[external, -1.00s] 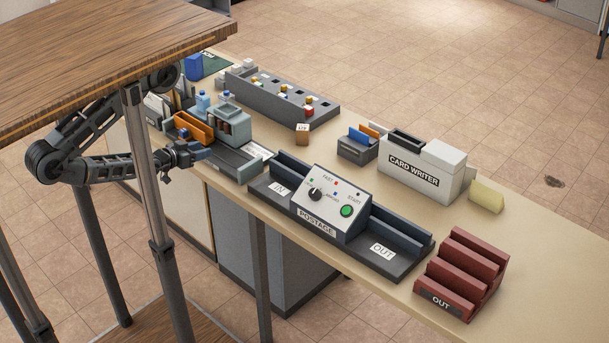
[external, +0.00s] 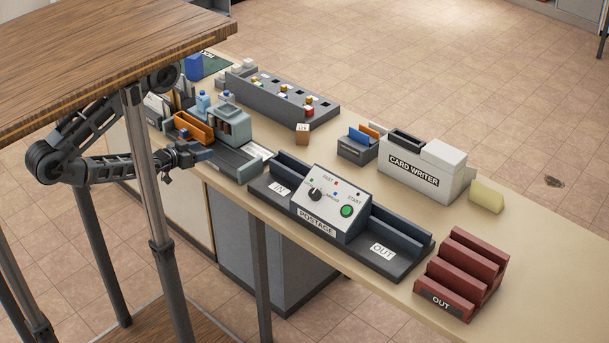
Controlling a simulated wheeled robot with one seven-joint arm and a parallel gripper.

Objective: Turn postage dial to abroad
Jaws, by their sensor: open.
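The postage machine (external: 327,203) stands at the front edge of the long table, with a sloped white panel between an IN tray (external: 277,190) and an OUT tray (external: 382,250). Its black postage dial (external: 315,194) sits on the left of the panel, with small coloured marks and labels around it; the pointer's exact setting is too small to read. A green start button (external: 346,211) is on the right of the panel. My gripper (external: 205,152) is open, well to the left of the dial and apart from it, near the grey-green device; its fingertips are small and hard to make out.
A grey-green device (external: 229,125) and an orange holder (external: 194,128) stand close to my gripper. A card writer (external: 424,170) is behind the postage machine, and a red OUT rack (external: 461,275) is to its right. A wooden top (external: 110,40) covers part of the view at upper left.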

